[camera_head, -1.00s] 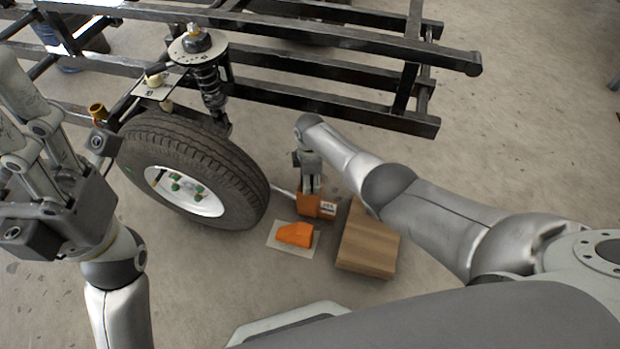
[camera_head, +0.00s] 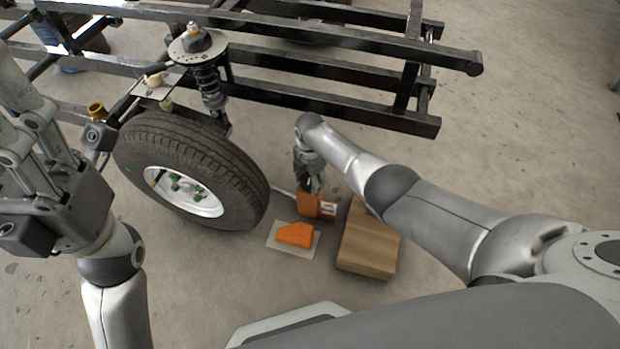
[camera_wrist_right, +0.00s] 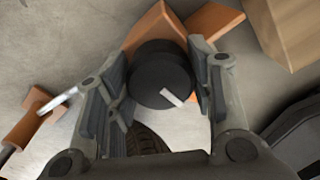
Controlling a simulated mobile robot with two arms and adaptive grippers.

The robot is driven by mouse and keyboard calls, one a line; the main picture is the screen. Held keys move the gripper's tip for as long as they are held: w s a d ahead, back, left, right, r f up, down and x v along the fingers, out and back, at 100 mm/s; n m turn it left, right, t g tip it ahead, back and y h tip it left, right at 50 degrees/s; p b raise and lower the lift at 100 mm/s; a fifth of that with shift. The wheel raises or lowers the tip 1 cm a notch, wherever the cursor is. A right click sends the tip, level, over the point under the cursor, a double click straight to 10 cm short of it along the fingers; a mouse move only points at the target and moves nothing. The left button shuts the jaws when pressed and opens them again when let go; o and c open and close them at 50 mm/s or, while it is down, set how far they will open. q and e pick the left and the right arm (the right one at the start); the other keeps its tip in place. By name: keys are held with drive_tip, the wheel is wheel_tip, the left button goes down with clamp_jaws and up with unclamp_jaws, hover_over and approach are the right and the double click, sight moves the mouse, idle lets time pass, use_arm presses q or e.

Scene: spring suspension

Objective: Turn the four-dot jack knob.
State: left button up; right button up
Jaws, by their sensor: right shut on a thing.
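The jack is a small orange block (camera_head: 308,204) with a white label, on the floor just right of the wheel. Its round black knob with a white mark (camera_wrist_right: 160,75) shows in the right wrist view. My right gripper (camera_head: 309,182) points down onto the jack. In the right wrist view its fingers (camera_wrist_right: 162,85) are on either side of the knob, shut on it. No dots can be made out; the gripper hides the knob in the head view. My left gripper (camera_head: 40,150) is raised at the left edge, away from the jack; its fingertips are unclear.
The wheel (camera_head: 237,190) stands left of the jack, below a spring strut (camera_head: 208,85) and black frame rails (camera_head: 330,105). A wooden block (camera_head: 368,243) lies right of the jack. An orange wedge (camera_head: 295,235) lies on a pale sheet (camera_head: 283,250) in front.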

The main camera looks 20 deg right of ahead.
idle(0.4)
drive_tip(key=o, duration=1)
drive_tip(key=shift+o, duration=0.2)
drive_tip(key=shift+r, duration=0.1)
wheel_tip(320, 180, up, 12)
